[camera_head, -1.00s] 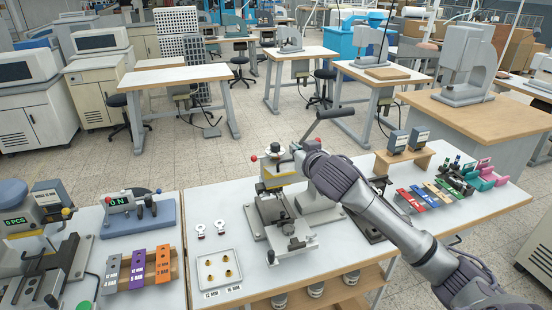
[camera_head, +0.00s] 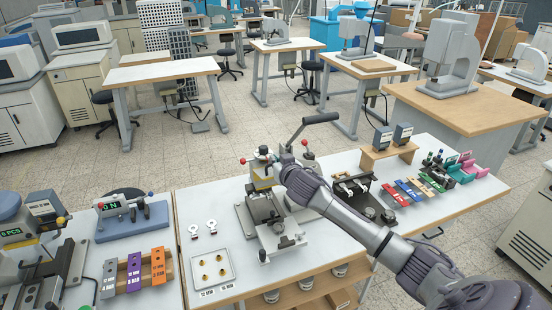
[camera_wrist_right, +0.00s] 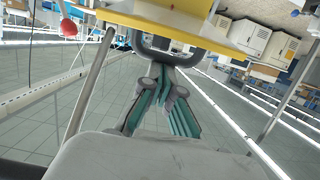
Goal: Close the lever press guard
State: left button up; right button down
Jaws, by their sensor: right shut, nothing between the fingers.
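The lever press (camera_head: 270,228) stands at the middle of the white table, with a yellow-marked head, red knobs and a long dark-handled lever (camera_head: 320,118) raised to the upper right. My right gripper (camera_head: 280,170) is at the right side of the press head, largely hidden by its own wrist. In the right wrist view the gripper (camera_wrist_right: 163,80) is shut and empty, its teal-lined fingers close below a dark U-shaped bar (camera_wrist_right: 165,54) under a yellow-edged plate (camera_wrist_right: 190,32). I cannot tell whether they touch. The guard cannot be clearly told apart from the head.
A white tray (camera_head: 226,284) with small brass pieces lies left of the press. A dark fixture (camera_head: 372,205) and coloured bars (camera_head: 410,192) lie to the right.

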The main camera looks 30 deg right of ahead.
jog(key=shift+w+f, duration=0.1)
jog(key=shift+s+f+t+b, duration=0.25)
jog(key=shift+f+b, duration=0.2)
jog(key=shift+b, duration=0.65)
jog(key=shift+s+r+t+b, duration=0.15)
jog(key=shift+t+b, duration=0.2)
jog(key=shift+b, duration=0.05)
jog(key=shift+s+a+f+t+h+b, duration=0.1)
jog(key=shift+s+f+t+h+b, duration=0.15)
jog(key=shift+b, duration=0.7)
jog(key=s+f+t+b, duration=0.2)
jog(key=f+b, duration=0.5)
jog(key=b, duration=0.6)
jog(key=s+a+f+t+h+b, duration=0.1)
jog(key=s+f+t+b, duration=0.1)
jog(key=f+b, duration=0.6)
jog(key=shift+s+f+t+b, duration=0.3)
jog(key=shift+t+b, duration=0.55)
jog(key=shift+b, duration=2.15)
jog(key=shift+s, duration=0.1)
jog(key=shift+a, duration=0.1)
